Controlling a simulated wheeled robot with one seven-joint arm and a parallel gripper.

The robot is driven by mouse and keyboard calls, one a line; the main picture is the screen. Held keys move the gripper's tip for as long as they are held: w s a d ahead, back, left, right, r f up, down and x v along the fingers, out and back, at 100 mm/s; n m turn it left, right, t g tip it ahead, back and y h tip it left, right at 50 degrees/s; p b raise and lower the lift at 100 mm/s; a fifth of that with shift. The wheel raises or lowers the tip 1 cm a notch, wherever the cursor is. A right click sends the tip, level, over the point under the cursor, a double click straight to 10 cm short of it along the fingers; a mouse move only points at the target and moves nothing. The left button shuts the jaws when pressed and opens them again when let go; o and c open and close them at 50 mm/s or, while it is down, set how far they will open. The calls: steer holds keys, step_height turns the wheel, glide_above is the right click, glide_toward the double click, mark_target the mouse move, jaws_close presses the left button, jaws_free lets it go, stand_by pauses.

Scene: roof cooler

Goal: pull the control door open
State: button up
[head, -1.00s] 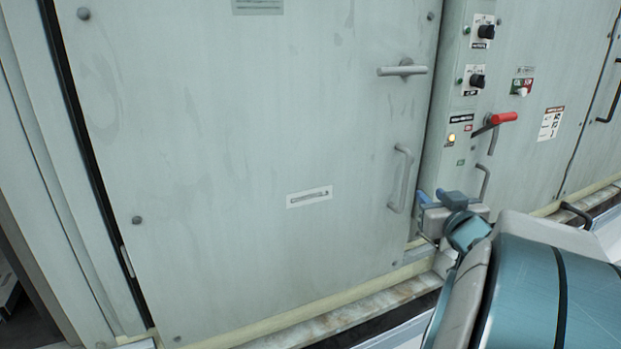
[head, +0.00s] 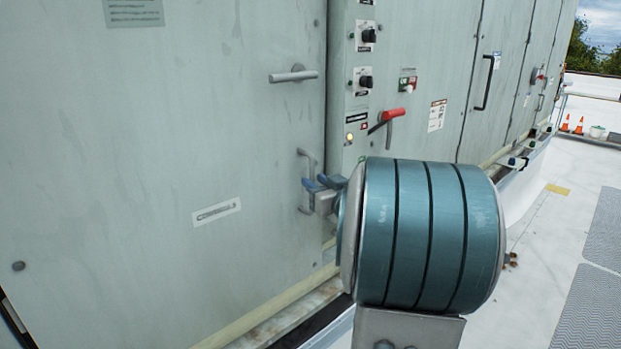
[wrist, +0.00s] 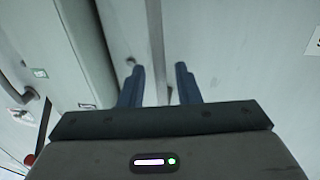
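A large grey-green door (head: 150,190) fills the left of the head view and looks closed. It has a lever (head: 293,75) and, lower, a vertical grey pull handle (head: 303,155). To its right is a panel (head: 425,55) with black knobs, a lit yellow lamp and a red-gripped lever (head: 392,114). My gripper (head: 321,184) is at the pull handle, its blue fingers overlapping the handle's middle in the picture. In the wrist view my gripper (wrist: 160,82) is open, with a thin grey bar (wrist: 154,30) running between the fingers. Contact cannot be told.
My arm hides the panel's lower part. A black handle (head: 486,82) is on a door further right. A ledge (head: 290,325) runs below the doors. The pale roof floor (head: 560,230) at right is open, with orange cones (head: 572,124) far off.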

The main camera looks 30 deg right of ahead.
steer(key=shift+w, duration=1.4)
jaws_close()
steer(key=shift+s, duration=0.1)
